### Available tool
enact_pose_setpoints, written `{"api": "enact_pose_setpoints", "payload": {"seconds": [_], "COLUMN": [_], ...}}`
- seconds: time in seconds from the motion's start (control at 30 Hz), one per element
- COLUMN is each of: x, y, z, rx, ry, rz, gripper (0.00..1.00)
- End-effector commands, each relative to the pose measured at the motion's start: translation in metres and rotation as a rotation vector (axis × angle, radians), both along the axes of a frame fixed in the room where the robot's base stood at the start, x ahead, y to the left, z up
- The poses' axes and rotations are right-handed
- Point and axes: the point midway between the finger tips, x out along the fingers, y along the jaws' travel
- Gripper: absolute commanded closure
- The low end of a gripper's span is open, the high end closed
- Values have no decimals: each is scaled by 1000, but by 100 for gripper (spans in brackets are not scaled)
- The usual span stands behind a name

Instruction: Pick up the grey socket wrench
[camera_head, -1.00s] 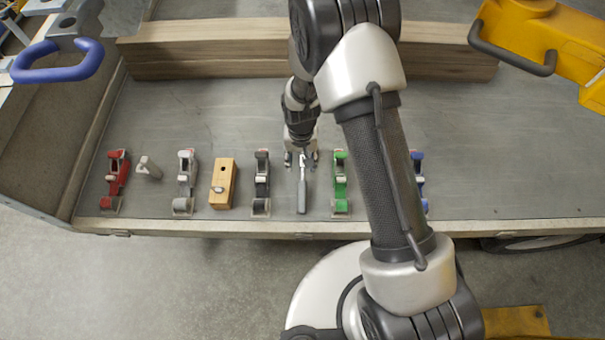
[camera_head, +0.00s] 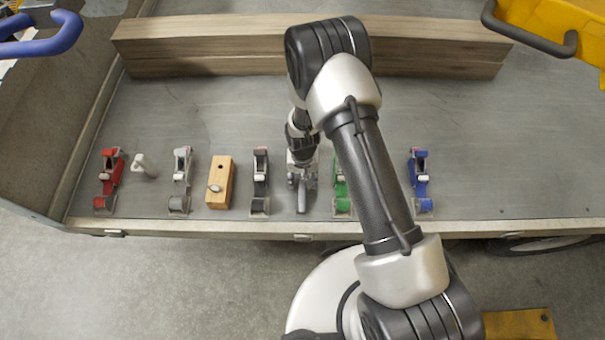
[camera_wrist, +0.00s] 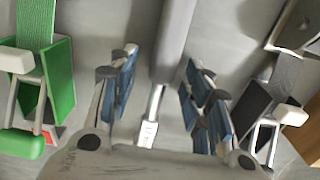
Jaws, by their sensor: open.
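The grey socket wrench (camera_head: 302,200) lies on the metal trailer bed between the black and green tools, its handle toward the front edge. My gripper (camera_head: 302,178) is low over the wrench and hides its upper part. In the wrist view, the wrench's thick grey handle (camera_wrist: 175,42) and thin bright shaft run between the blue-padded fingers. My gripper (camera_wrist: 160,80) is open, with a finger on each side of the wrench and gaps visible at both sides.
A green tool (camera_head: 341,205) and a black one (camera_head: 260,182) stand close on either side. Wooden beams (camera_head: 200,50) lie behind. The bed's middle is clear.

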Motion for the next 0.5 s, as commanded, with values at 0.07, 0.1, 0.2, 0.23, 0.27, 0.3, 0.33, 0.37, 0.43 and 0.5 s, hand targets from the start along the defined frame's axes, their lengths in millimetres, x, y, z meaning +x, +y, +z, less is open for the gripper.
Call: {"api": "enact_pose_setpoints", "payload": {"seconds": [0.07,0.1,0.2,0.23,0.27,0.3,0.33,0.37,0.43,0.5], "x": [1,1,1,1,1,1,1,1,1,1], "y": [0,0,0,0,0,0,0,0,0,0], "z": [1,1,1,2,2,2,2,2,2,2], "rx": [1,1,1,1,1,1,1,1,1,1], "ry": [-2,-2,-2,-2,-2,-2,-2,-2,-2,-2], "rz": [0,0,0,0,0,0,0,0,0,0], "gripper": [55,55,59,61,63,66,68,70,74,79]}}
